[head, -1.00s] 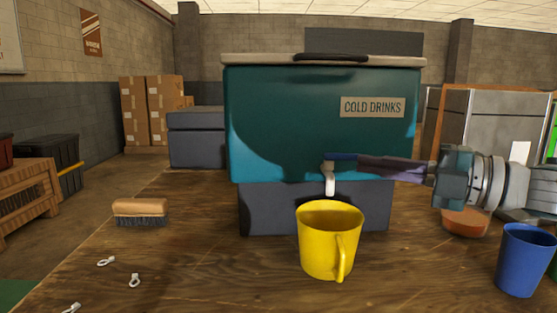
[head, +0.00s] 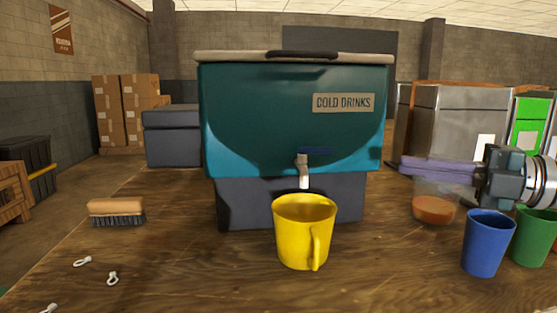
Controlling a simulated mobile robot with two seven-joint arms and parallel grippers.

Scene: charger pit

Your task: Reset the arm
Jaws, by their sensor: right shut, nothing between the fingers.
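My right gripper (head: 393,164) is shut and empty at the right of the head view. Its fingers point left toward the cooler, with a gap between their tips and the cooler's tap. The teal drinks cooler (head: 255,120) carries a "COLD DRINKS" label and stands on a dark grey base. Its white tap (head: 304,172) has a blue lever (head: 316,151) on top. A yellow mug (head: 303,235) stands upright beneath the tap, its handle toward the front right. My left gripper is not in view.
On the wooden table (head: 190,275), a blue cup (head: 487,243), a green cup (head: 533,237) and a clear container with orange contents (head: 433,211) stand at the right. A brush (head: 117,212) and several small white metal pieces (head: 112,278) lie at the left.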

